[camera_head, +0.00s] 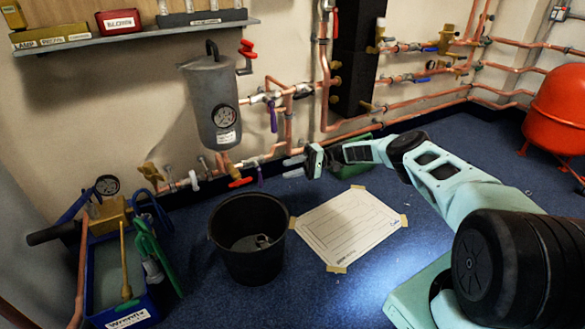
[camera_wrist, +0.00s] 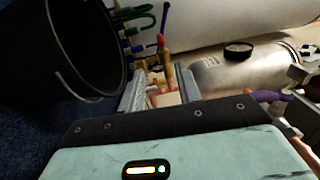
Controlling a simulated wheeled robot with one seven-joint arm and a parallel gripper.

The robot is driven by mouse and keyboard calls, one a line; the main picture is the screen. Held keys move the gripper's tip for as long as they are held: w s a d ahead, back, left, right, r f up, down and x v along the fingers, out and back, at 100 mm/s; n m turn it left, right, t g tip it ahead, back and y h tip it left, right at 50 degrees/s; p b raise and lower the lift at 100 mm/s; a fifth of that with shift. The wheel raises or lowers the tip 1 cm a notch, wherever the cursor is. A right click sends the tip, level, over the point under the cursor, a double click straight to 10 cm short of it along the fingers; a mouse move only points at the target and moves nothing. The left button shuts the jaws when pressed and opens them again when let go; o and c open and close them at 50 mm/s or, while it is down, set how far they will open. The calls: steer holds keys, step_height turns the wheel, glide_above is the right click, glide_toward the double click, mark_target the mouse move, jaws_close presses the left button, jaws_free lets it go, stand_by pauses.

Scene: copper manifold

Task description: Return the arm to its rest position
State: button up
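My gripper (camera_head: 291,167) is at the end of my arm, which reaches in from the right in the head view. It points left towards the copper pipework, just right of the grey tank (camera_head: 213,103) and above the floor. In the wrist view my gripper (camera_wrist: 160,88) shows two fingers apart, with nothing held between them. The tank also shows in the wrist view (camera_wrist: 240,75), close to the right finger. A purple valve lever (camera_head: 272,116) is near the gripper, and a purple handle also shows at the right in the wrist view (camera_wrist: 268,96).
A black bucket (camera_head: 222,228) with a small metal part inside stands below and left of the gripper. A taped paper sheet (camera_head: 348,222) lies on the blue floor. A blue tool crate (camera_head: 140,308) is at lower left, a red vessel (camera_head: 560,110) at right.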

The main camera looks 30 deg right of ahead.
steer(key=shift+d, duration=0.2)
stand_by(0.4)
steer(key=s+a+r+n+g+h, duration=0.1)
steer(key=s+a+r+g+h, duration=0.15)
steer(key=a+r+h, duration=0.35)
steer(key=s+a+r+n+g+h, duration=0.15)
steer(key=s+a+h, duration=0.25)
steer(key=a, duration=0.4)
steer(key=s+d+r+m+t+h, duration=0.1)
steer(key=s+d+r+t+h, duration=0.2)
steer(key=s, duration=0.4)
steer(key=s+d+r+m+t+h, duration=0.1)
steer(key=s+d+r+h, duration=0.2)
steer(key=s+r, duration=0.35)
steer(key=s+d+r+m+t+h, duration=0.1)
steer(key=s+d+r+t+h, duration=0.15)
steer(key=s, duration=0.65)
steer(key=s+a+r+n+g+p, duration=0.1)
steer(key=s+a+r+n+p, duration=0.35)
steer(key=s+a+r, duration=0.35)
steer(key=s+a+r+n+g+p, duration=0.2)
steer(key=s+a+r+n+p, duration=0.25)
steer(key=a, duration=0.55)
step_height(320, 180, up, 35)
steer(key=p, duration=3.7)
steer(key=shift+s+r+m, duration=0.2)
steer(key=shift+s+m, duration=0.1)
steer(key=shift+m, duration=0.15)
